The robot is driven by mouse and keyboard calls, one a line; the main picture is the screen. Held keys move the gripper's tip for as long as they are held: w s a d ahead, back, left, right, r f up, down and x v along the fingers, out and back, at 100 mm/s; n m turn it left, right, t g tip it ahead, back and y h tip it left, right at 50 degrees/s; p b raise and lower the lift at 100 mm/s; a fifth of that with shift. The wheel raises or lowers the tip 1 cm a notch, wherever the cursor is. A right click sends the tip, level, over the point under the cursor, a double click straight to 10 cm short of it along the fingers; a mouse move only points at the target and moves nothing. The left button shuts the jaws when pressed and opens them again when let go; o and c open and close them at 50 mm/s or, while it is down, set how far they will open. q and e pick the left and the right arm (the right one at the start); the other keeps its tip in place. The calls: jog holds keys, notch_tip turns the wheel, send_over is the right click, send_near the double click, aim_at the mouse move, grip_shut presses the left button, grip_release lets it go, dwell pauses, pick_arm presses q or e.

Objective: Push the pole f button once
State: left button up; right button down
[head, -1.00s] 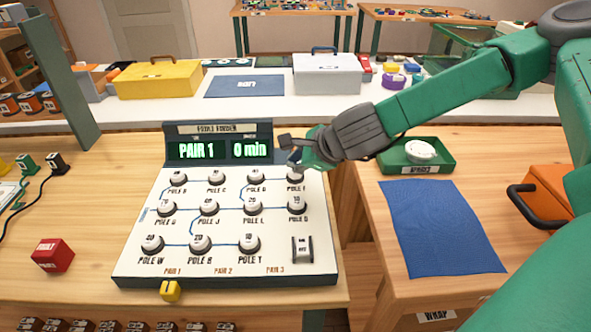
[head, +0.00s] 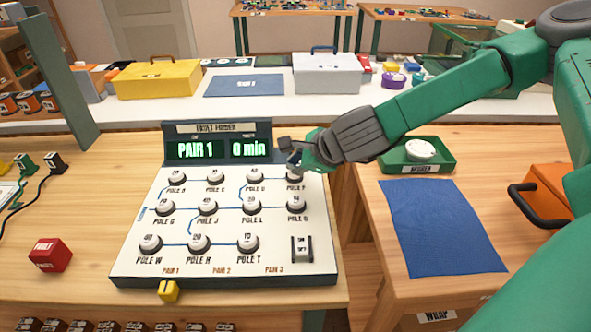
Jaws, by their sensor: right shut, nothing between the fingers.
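The control box (head: 225,270) lies on the wooden table, with rows of round white buttons on dark bases. The top-right button, labelled what looks like POLE F (head: 295,175), sits just below my right gripper (head: 289,152). The gripper is shut and empty, its tip over the box's top-right corner. I cannot tell whether it touches the button; its top is partly hidden behind the fingers. The display (head: 215,150) at the back reads PAIR 1 and 0 min. My left gripper is out of view.
A rocker switch (head: 301,248) is at the box's lower right. A red block (head: 50,255) stands left of the box. A blue cloth (head: 440,230) and a green tray (head: 397,165) lie on the right table. A gap separates the two tables.

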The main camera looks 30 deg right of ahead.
jog(key=shift+f, duration=0.3)
dwell(0.5)
jog(key=shift+r, duration=0.15)
jog(key=shift+r+p, duration=0.55)
jog(key=shift+r, duration=0.1)
notch_tip(320, 180, up, 6)
jog(key=p, duration=0.5)
jog(key=shift+p, duration=0.4)
dwell(0.3)
